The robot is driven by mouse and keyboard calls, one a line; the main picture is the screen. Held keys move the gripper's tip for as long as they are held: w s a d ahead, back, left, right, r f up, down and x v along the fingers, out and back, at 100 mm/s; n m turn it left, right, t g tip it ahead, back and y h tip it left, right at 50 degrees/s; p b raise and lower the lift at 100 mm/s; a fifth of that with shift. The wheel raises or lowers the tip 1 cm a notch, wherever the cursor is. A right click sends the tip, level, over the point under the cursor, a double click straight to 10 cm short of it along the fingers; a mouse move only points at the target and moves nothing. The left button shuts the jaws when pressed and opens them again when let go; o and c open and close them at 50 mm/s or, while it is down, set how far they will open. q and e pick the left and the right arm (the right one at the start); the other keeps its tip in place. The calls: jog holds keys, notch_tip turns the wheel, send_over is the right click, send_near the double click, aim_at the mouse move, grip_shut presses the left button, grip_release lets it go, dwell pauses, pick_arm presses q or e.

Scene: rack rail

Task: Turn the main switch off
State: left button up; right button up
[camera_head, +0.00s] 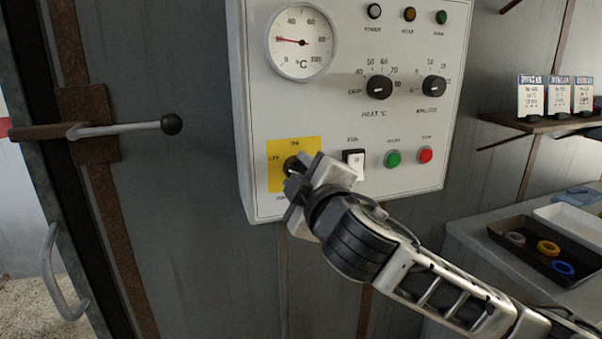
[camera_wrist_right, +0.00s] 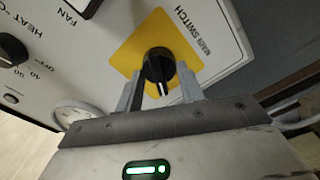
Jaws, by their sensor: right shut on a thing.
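The main switch is a round black knob (camera_head: 291,163) on a yellow plate (camera_head: 312,146) at the lower left of the white control panel. ON is printed above the knob and OFF to its left. My right gripper (camera_head: 297,178) comes in from the lower right and partly covers the knob and plate. In the right wrist view the knob (camera_wrist_right: 158,62) sits between the two fingers of my right gripper (camera_wrist_right: 160,92), which is shut on it. The knob's white mark points towards my palm in that view. I cannot tell exactly which label it lines up with. My left gripper is not in view.
A white rocker switch (camera_head: 355,165) marked FAN is close to the right of my gripper. Green (camera_head: 393,158) and red (camera_head: 425,155) buttons lie further right. A door lever (camera_head: 125,128) sticks out at the left. A bench with a dark tray (camera_head: 510,238) stands lower right.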

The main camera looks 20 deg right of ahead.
jog(key=n, duration=0.5)
jog(key=shift+n, duration=0.3)
dwell(0.4)
jog(key=o, duration=1)
jog(key=shift+f, duration=0.1)
